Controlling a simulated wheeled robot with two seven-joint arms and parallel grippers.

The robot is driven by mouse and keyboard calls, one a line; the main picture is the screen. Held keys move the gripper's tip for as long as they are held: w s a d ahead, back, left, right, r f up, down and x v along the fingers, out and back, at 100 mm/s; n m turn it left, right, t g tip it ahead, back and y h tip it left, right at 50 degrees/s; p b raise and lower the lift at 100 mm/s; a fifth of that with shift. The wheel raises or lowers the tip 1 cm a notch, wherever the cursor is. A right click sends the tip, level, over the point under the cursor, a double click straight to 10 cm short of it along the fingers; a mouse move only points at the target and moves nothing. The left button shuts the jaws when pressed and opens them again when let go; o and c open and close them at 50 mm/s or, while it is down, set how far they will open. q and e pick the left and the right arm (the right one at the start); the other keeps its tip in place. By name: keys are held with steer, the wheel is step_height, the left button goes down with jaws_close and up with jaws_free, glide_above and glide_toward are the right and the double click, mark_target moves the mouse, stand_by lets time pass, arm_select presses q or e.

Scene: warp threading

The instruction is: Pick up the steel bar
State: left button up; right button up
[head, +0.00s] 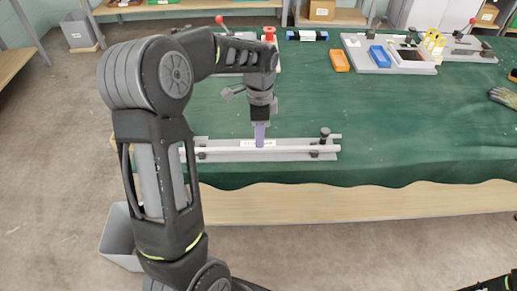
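The steel bar (300,149) is a long, thin, pale rod. It lies level along a grey fixture (230,156) near the front edge of the green table, with dark clamp-like posts near its ends. My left gripper (260,143) points straight down over the middle of the bar, its purple fingers at the bar's height in the picture. The fingers overlap from this angle, so I cannot tell whether they are open or shut, or touch the bar. My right gripper is out of view.
The green-clothed table (400,150) is clear right of the fixture. Behind stand an orange tray (339,61), a blue tray (379,57) and a red-knobbed device (271,35). A glove (503,97) lies at the right. A grey bin (118,238) stands on the floor at lower left.

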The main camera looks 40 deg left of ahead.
arm_select(q)
steer(key=shift+a+f+p, duration=0.2)
steer(key=shift+f+p, duration=0.4)
steer(key=shift+f, duration=2.05)
jaws_close()
steer(key=shift+w+r, duration=0.1)
